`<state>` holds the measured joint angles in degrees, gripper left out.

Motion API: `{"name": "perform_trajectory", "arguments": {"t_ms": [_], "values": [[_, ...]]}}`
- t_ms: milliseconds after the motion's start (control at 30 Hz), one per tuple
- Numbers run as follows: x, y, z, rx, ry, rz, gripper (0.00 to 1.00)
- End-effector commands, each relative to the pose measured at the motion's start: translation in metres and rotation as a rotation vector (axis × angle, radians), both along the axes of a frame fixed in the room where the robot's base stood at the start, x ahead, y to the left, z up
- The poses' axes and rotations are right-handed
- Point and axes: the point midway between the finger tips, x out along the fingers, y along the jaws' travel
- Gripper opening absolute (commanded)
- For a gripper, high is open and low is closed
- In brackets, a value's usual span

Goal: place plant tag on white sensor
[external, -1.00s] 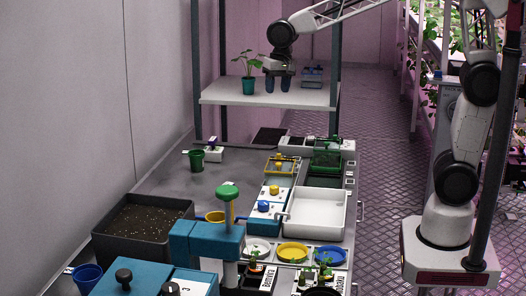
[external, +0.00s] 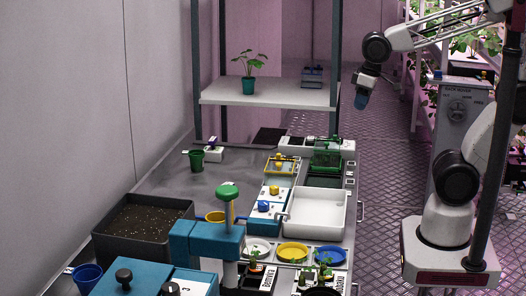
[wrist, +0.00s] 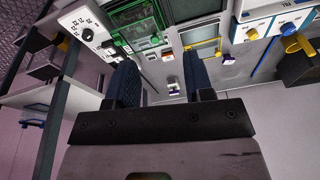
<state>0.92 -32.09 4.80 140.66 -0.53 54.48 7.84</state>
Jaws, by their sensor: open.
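My gripper (external: 361,101) hangs high to the right of the table, beyond its right edge. In the wrist view the two dark ribbed fingers of my gripper (wrist: 160,84) stand apart, with nothing held between them. A small white box with a purple top (external: 213,152), possibly the white sensor, stands on the table's far left. A small white tag (external: 186,152) shows at the rim of the green pot (external: 196,162) beside it. I cannot tell whether this is the task's plant tag; it is too small to make out.
A shelf (external: 270,94) at the back carries a plant in a teal pot (external: 249,86). The grey table (external: 205,185) is bare at centre left.

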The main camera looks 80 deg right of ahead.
Motion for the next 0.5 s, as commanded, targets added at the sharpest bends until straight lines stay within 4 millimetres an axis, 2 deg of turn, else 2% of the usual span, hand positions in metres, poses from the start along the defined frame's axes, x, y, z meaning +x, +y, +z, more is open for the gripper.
{"name": "perform_trajectory", "arguments": {"t_ms": [100,200,500], "values": [[-0.023,0.002,-0.008,-0.013,-0.011,0.062,0.48],[-0.035,0.002,-0.013,-0.022,-0.017,0.098,0.48],[-0.043,0.003,-0.018,-0.028,-0.019,0.127,0.48]]}}
